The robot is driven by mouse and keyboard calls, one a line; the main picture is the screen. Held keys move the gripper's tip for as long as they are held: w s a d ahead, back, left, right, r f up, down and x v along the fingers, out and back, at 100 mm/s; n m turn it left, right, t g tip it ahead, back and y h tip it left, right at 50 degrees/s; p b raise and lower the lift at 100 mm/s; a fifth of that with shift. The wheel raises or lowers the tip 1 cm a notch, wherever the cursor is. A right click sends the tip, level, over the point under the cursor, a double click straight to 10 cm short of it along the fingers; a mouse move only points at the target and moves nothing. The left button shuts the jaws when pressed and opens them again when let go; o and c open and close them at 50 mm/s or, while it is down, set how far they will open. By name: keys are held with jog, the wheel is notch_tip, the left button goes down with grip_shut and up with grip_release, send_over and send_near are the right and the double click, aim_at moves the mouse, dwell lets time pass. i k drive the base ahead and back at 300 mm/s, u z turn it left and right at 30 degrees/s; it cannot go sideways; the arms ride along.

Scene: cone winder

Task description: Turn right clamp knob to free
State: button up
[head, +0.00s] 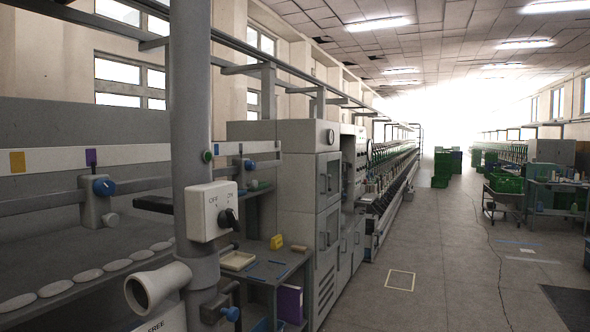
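Several blue knobs show in the head view. One blue knob (104,187) is on a grey clamp block on the rail at the left. Another blue knob (249,165) is on a similar block just right of the grey post (190,90). A third blue knob (232,314) sits low beside the post's foot. I cannot tell for sure which is the right clamp knob. A label reading FREE (155,326) shows at the bottom edge, partly cut off. My gripper is not in view.
A white switch box (212,210) marked OFF and ON, with a black knob, is on the post. A pale pipe mouth (148,290) juts out below it. Grey cabinets (325,230) stand behind. The floor aisle (440,260) at the right is clear; green crates (505,183) and carts stand beyond.

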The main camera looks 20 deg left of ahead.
aim_at(249, 165)
jog(key=z, duration=0.4)
jog(key=k, duration=0.6)
jog(key=z, duration=0.25)
jog(key=i, duration=1.3)
jog(key=u, duration=0.6)
jog(key=i, duration=0.7)
jog(key=u, duration=0.7)
jog(key=i, duration=0.6)
jog(key=u, duration=0.9)
jog(key=i, duration=0.65)
jog(key=u, duration=0.35)
